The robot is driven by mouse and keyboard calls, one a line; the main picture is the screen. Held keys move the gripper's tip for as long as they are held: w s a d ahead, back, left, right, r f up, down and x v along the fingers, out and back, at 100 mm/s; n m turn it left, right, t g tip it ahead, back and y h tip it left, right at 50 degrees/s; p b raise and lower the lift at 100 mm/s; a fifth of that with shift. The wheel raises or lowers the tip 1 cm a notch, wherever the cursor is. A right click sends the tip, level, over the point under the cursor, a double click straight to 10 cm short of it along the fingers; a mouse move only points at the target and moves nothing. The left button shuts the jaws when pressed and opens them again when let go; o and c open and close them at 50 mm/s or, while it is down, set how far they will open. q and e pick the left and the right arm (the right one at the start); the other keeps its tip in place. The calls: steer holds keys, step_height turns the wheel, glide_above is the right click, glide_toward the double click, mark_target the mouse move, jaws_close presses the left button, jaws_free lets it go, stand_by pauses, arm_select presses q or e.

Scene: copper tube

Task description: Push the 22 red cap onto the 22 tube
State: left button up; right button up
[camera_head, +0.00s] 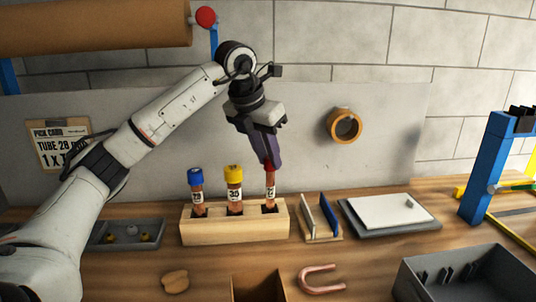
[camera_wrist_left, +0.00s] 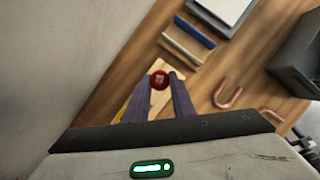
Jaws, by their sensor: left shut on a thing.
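The 22 tube (camera_head: 270,190) is a copper tube with a white label, upright in the right hole of a wooden block (camera_head: 222,231). My left gripper (camera_head: 270,164) points down over it, shut on the red cap (camera_head: 268,168). The cap is at the tube's top, mostly hidden by the fingers; I cannot tell how far it is seated. In the left wrist view the red cap (camera_wrist_left: 159,80) shows between the fingertips (camera_wrist_left: 161,77).
In the same block stand a blue-capped tube (camera_head: 196,190) and a yellow-capped tube (camera_head: 234,188), close to the left. A small rack with upright plates (camera_head: 320,218) is to the right. A copper U-bend (camera_head: 318,280) lies in front, beside an open box (camera_head: 258,288).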

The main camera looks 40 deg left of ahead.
arm_select(q)
steer(key=shift+f+b, duration=0.65)
steer(key=shift+f, duration=0.55)
steer(key=o, duration=1.1)
steer(key=shift+c, duration=0.2)
steer(key=v, duration=1)
steer(key=shift+r, duration=0.2)
steer(key=shift+d, duration=0.1)
